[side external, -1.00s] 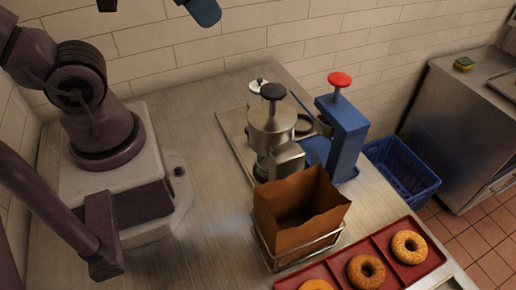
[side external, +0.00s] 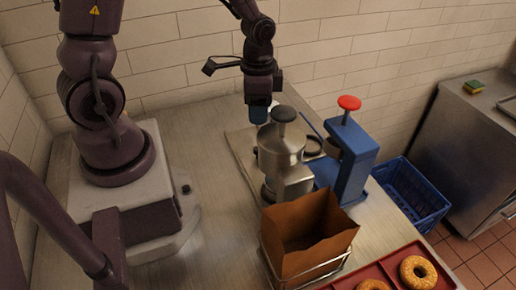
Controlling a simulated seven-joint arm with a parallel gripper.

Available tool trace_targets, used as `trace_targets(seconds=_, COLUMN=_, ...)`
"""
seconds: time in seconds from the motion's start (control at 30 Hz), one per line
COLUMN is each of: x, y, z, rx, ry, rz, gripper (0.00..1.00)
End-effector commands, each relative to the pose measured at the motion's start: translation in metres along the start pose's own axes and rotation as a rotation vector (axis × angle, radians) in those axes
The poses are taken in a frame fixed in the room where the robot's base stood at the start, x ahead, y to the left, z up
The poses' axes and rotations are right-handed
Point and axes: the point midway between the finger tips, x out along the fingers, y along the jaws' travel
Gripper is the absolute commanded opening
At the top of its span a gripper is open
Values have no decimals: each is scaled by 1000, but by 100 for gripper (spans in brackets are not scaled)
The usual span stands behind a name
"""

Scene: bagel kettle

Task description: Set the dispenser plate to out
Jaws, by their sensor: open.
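A steel dispenser (side external: 281,150) with a black knob stands on the worktop, right of centre. Beside it is a blue stand (side external: 353,160) with a red knob. I cannot make out the dispenser plate or how it is set.
A brown paper bag (side external: 308,232) in a wire holder stands in front of the dispenser. A red tray (side external: 393,267) with bagels is at the front right. A blue crate (side external: 412,190) sits beyond the worktop's right edge. The worktop left of the dispenser is clear.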

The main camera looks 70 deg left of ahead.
Motion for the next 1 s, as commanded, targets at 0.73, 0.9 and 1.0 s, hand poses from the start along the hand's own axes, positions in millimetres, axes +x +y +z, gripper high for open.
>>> trace_targets(seconds=0.73, x=118, y=1, z=1, rx=-1, ry=-4, rz=2, gripper=50)
trace_targets(seconds=0.9, x=126, y=1, z=1, rx=-1, ry=-3, rz=1, gripper=50)
trace_targets(seconds=1.0, x=126, y=1, z=1, rx=-1, ry=-2, rz=1, gripper=50)
